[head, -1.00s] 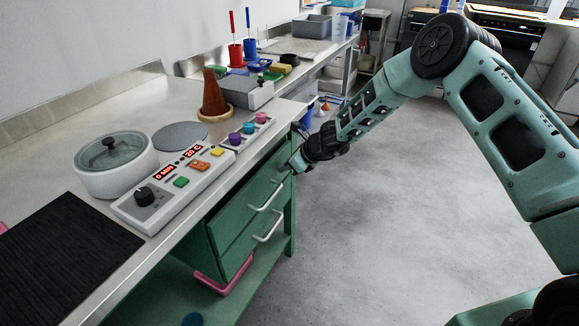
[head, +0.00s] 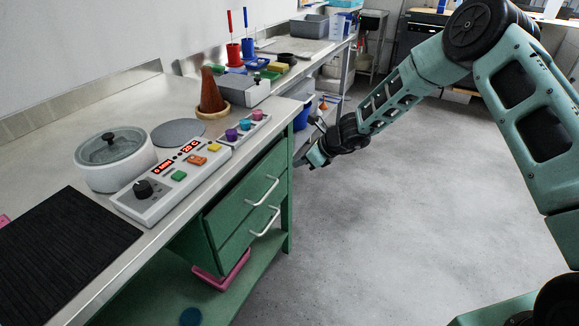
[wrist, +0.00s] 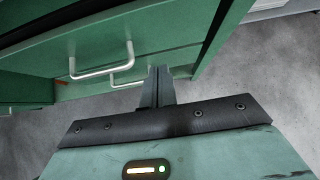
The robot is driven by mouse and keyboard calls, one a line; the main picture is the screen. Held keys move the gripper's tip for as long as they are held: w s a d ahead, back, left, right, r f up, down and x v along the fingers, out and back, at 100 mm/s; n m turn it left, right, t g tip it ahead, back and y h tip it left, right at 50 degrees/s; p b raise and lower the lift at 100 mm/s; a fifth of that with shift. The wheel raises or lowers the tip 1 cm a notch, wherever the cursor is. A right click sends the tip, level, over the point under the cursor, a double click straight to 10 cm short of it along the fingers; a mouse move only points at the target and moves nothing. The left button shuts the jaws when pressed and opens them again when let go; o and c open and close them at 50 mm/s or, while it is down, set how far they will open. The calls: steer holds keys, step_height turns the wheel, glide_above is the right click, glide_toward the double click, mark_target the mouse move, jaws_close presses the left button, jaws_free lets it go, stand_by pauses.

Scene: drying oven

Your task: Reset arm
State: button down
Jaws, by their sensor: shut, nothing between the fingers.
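My gripper (head: 306,157) is at the end of my green arm, in front of the bench's right end in the head view. Its fingers are shut with nothing between them; they also show in the wrist view (wrist: 157,86). The gripper is apart from the upper drawer handle (head: 264,192) and the lower drawer handle (head: 266,221). In the wrist view a white drawer handle (wrist: 103,68) is to the left of the fingers. Both green drawers (head: 240,210) under the bench look close to flush with each other.
On the bench (head: 60,165) are a lidded round pot (head: 115,172), a control panel (head: 160,195), a brown cone (head: 212,93) and a black mat (head: 65,245). A further bench (head: 305,50) holds bins and tools. The grey floor (head: 390,230) to the right is clear.

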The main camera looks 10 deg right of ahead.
steer(key=v, duration=0.6)
steer(key=s+a+r+n+g+p, duration=0.2)
steer(key=s+a+r+n+g, duration=0.1)
steer(key=s+a+r+n, duration=0.6)
steer(key=s+a+r+n+g+p, duration=0.2)
steer(key=s+a+r+n, duration=0.2)
steer(key=s+r+n, duration=0.6)
steer(key=s+d+r+n+h+p, duration=0.2)
steer(key=s+n, duration=0.5)
steer(key=s, duration=0.5)
steer(key=s+d+r+n+h+p, duration=0.2)
steer(key=s+d+n+h, duration=0.2)
steer(key=s+n, duration=0.3)
steer(key=s+d, duration=0.1)
steer(key=s, duration=0.3)
steer(key=shift+s+g, duration=0.3)
steer(key=shift+s, duration=0.1)
steer(key=shift+d, duration=0.15)
